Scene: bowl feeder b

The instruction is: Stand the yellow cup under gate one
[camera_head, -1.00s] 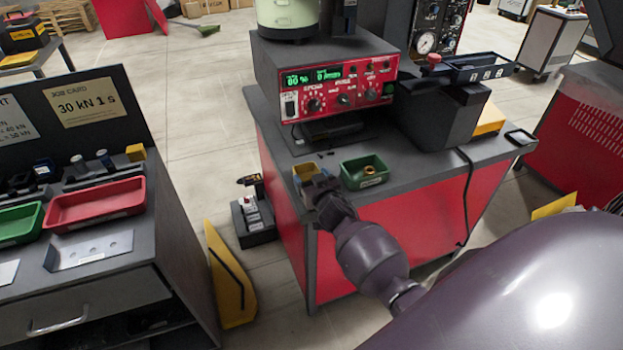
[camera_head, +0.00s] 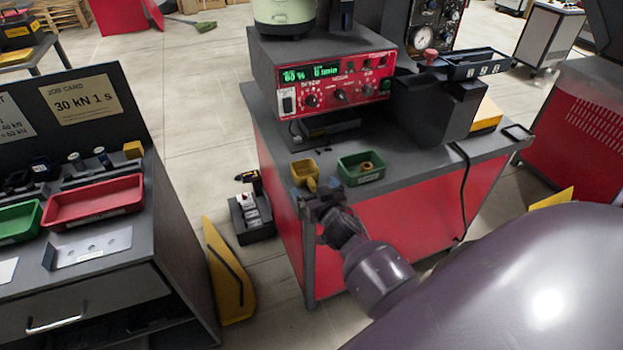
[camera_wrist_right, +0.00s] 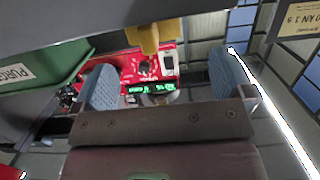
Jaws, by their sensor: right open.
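The yellow cup (camera_head: 303,171) stands at the near left corner of the grey-topped red bench, with its handle toward me. My right gripper (camera_head: 319,203) is just in front of the cup at the bench edge, open and apart from it. In the right wrist view a yellow part of the cup (camera_wrist_right: 147,35) shows beyond the two blue-grey fingers of the gripper (camera_wrist_right: 165,82), with nothing between them. A dark tray with small numerals (camera_head: 488,69) sits on the black unit at the bench's right. I cannot tell which part is gate one. My left gripper is out of view.
A green bin (camera_head: 361,168) with a small ring-like part stands right of the cup. Behind is the red control panel (camera_head: 340,88) under the pale green bowl (camera_head: 284,14). A black cable (camera_head: 464,190) hangs over the bench's front. Bare bench top lies right of the bin.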

